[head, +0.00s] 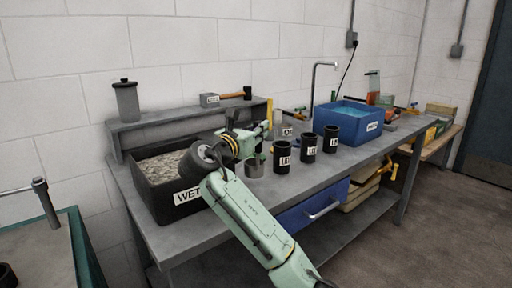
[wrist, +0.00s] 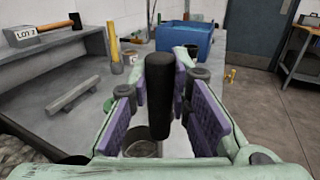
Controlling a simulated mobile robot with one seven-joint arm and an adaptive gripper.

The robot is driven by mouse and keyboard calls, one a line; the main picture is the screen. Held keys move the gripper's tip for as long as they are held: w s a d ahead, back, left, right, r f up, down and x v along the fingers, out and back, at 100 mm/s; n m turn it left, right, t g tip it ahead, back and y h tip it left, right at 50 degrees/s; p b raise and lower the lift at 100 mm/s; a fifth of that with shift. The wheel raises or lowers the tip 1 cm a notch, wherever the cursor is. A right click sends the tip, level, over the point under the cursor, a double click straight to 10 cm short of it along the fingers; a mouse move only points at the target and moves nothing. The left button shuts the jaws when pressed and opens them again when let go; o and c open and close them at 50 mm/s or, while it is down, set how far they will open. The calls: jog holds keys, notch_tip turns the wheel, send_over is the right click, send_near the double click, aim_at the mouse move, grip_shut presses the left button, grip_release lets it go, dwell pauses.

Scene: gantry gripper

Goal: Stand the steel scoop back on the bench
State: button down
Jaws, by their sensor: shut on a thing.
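My gripper (head: 258,132) is over the bench (head: 225,205), beside the gravel tray. In the wrist view its purple-padded fingers (wrist: 160,100) are closed around an upright black handle (wrist: 159,72), which I take as the steel scoop's. A grey steel cup (head: 254,168) shows just below my gripper in the head view. Its round rim (wrist: 142,148) shows low between the fingers in the wrist view. The join between handle and cup is hidden. I cannot tell whether the cup touches the bench.
A black tray of gravel (head: 183,195) stands left of my gripper. Several labelled black cups, one nearest (head: 282,158), stand close on the right. A blue water tub (head: 345,124) is farther right. A raised shelf (head: 190,114) holds a jar (head: 127,101) and a hammer (head: 236,95).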

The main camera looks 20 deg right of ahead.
aim_at(257, 152)
jog(key=shift+f+p, duration=0.3)
jog(key=shift+f, duration=1.85)
jog(key=c, duration=1.5)
grip_release()
jog(key=b+v, duration=0.3)
jog(key=v, duration=0.9)
